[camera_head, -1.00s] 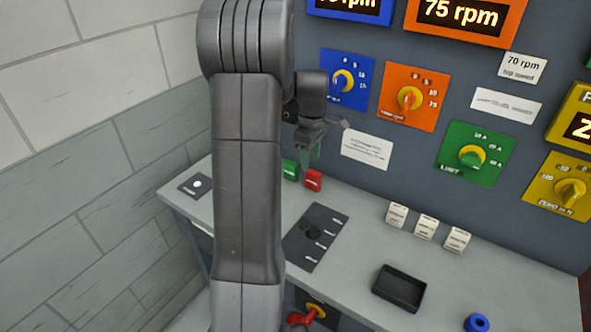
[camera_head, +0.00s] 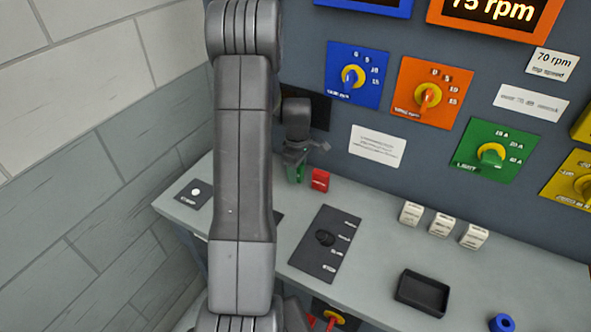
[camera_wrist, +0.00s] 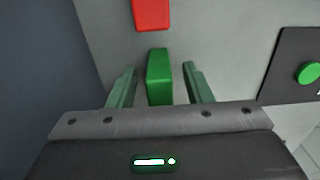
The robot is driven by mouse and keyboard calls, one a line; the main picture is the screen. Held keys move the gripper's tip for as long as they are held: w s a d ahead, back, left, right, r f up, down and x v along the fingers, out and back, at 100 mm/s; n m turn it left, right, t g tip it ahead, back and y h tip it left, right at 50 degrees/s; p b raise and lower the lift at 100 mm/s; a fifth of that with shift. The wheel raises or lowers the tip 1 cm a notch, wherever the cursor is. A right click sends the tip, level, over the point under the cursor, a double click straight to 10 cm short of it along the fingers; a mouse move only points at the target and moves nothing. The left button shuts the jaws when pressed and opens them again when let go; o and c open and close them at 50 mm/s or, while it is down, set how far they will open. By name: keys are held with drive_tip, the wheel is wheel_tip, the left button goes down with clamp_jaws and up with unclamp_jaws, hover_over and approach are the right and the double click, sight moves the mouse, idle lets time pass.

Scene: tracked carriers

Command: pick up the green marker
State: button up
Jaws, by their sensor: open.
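The green marker (camera_wrist: 159,78) is a small upright block on the grey console top. In the wrist view it stands between the two fingers of my gripper (camera_wrist: 157,85), with a gap on each side. The fingers are open and do not touch it. In the head view my gripper (camera_head: 296,170) is low over the back of the console and hides most of the green marker. A red block (camera_head: 320,180) stands just right of it, and the red block also shows ahead of the fingers in the wrist view (camera_wrist: 152,13).
A black lever plate (camera_head: 325,245), a black tray (camera_head: 422,292), several white labelled blocks (camera_head: 440,224) and a blue ring (camera_head: 502,322) are on the console. The panel wall with dials rises close behind. A plate with a green button (camera_wrist: 309,73) is at right in the wrist view.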

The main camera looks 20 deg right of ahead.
drive_tip(key=shift+f, duration=0.55)
clamp_jaws()
drive_tip(key=shift+r, duration=0.1)
wheel_tip(320, 180, up, 10)
drive_tip(key=shift+f+b, duration=0.2)
drive_tip(key=shift+b, duration=0.55)
drive_tip(key=shift+r, duration=0.15)
